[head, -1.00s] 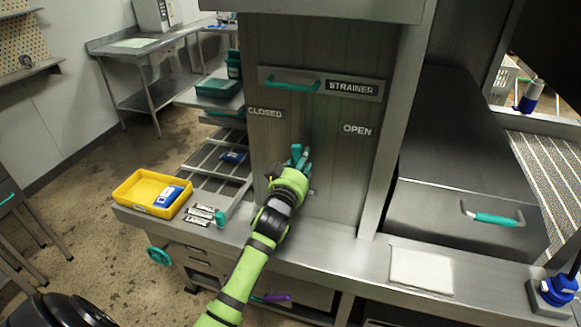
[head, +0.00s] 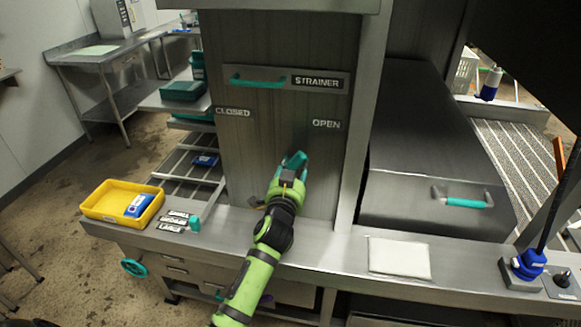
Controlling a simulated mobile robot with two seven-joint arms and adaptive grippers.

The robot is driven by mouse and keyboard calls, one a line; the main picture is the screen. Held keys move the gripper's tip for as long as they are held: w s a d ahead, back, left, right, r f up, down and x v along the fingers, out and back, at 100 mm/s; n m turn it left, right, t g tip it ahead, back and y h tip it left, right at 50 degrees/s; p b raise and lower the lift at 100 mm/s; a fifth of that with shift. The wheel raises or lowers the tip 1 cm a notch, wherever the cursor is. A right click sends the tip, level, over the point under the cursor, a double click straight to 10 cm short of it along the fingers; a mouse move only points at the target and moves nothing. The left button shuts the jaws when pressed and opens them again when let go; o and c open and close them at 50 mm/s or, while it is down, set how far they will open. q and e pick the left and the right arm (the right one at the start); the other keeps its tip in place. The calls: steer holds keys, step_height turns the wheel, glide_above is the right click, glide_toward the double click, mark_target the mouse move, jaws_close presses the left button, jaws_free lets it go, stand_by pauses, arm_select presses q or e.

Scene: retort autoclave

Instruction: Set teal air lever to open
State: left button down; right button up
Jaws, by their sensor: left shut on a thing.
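The teal air lever (head: 296,159) is on the upright steel panel (head: 270,170), between the "CLOSED" label (head: 233,111) at left and the "OPEN" label (head: 327,124) at right. Its handle points up and tilts a little to the right, below and left of "OPEN". My left gripper (head: 291,172) is shut on the lever, with its green and black arm reaching up from below. The gripper hides the lever's base and most of its shaft. My right gripper is not in view.
A teal strainer handle (head: 257,82) is above on the panel. A yellow tray (head: 110,215) with a blue item lies at left on the steel ledge. A steel box with a teal handle (head: 470,203) and a white cloth (head: 399,258) are at right.

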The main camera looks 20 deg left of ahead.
arm_select(q)
steer(key=shift+d+m, duration=0.1)
steer(key=shift+m, duration=0.2)
steer(key=c, duration=0.7)
jaws_free()
steer(key=shift+f, duration=0.1)
steer(key=v, duration=1.2)
